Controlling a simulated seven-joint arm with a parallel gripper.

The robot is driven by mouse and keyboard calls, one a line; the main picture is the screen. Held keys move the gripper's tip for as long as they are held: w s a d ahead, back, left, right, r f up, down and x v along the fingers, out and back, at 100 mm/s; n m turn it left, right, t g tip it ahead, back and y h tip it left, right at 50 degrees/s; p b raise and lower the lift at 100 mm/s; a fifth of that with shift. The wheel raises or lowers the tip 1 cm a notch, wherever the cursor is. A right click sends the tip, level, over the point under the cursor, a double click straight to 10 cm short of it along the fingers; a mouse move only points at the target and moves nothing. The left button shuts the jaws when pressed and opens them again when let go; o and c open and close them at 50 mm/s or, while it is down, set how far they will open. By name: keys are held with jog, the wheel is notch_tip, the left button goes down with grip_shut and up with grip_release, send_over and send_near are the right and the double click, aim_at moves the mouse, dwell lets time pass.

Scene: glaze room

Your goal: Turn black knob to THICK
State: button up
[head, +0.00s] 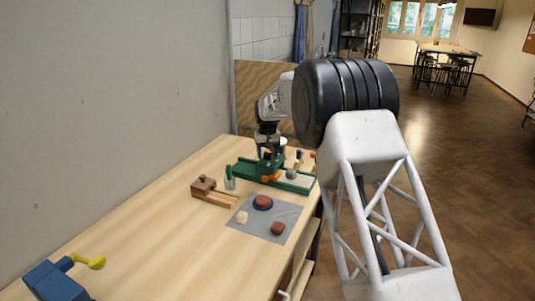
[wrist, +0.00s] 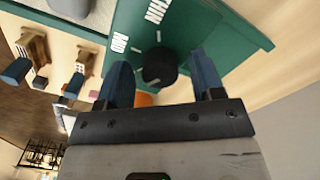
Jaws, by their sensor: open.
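The black knob (wrist: 160,67) sits on a green panel (wrist: 205,35) in the wrist view. White labels beside it read THIN and MID, with short white tick marks; no THICK label shows, and I cannot make out the knob's pointer. My gripper (wrist: 162,78) is open, its two blue fingers on either side of the knob, with visible gaps. I cannot tell whether the fingertips are level with it. In the head view my gripper (head: 268,151) is over the green device (head: 297,183), and the knob cannot be made out there.
An orange part (head: 270,179) is on the green device. A grey mat (head: 262,225) with several lumps lies in front. A blue clamp-like object (head: 55,282) is at near left; bare table lies between.

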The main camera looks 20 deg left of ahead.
aim_at(267, 153)
jog(key=shift+r, duration=3.95)
